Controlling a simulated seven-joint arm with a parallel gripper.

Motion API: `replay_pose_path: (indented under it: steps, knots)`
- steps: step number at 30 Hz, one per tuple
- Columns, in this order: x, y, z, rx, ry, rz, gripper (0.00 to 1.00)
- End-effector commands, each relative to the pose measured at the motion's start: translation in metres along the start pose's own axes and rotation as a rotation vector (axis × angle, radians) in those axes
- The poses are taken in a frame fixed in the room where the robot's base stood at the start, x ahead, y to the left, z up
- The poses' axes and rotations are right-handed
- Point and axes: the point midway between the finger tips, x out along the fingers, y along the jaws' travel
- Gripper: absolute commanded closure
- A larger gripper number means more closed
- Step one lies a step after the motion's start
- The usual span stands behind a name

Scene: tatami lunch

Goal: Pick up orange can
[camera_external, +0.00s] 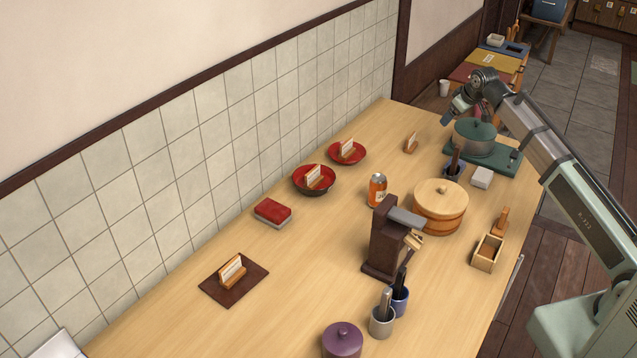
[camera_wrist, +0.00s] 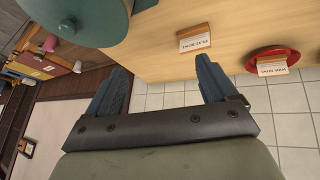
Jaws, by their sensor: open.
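The orange can (camera_external: 377,190) stands upright on the wooden table, between the red bowls and the round wooden tub. It does not show in the wrist view. My gripper (camera_external: 459,108) is above the far end of the table, near the green pot, well away from the can. In the wrist view my gripper (camera_wrist: 160,85) has its two blue fingers spread wide with nothing between them.
A lidded wooden tub (camera_external: 440,207) stands right of the can, and a dark wooden stand (camera_external: 384,240) is in front of it. Red bowls (camera_external: 314,181) with cards are left. A green pot (camera_external: 474,137) is at the far end. The front left tabletop is mostly clear.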

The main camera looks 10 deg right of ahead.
Motion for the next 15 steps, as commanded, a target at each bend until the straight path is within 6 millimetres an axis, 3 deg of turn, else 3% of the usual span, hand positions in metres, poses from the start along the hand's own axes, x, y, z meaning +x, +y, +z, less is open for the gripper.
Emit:
replay_pose_path:
  steps: [1, 3, 9, 15]
  knots:
    - [-0.004, -0.03, -0.003, -0.027, -0.002, -0.032, 0.14]
    - [-0.01, -0.065, -0.005, -0.059, -0.008, -0.071, 0.14]
    - [-0.031, -0.165, -0.003, -0.153, -0.029, -0.184, 0.14]
    - [-0.057, -0.252, 0.009, -0.247, -0.055, -0.283, 0.14]
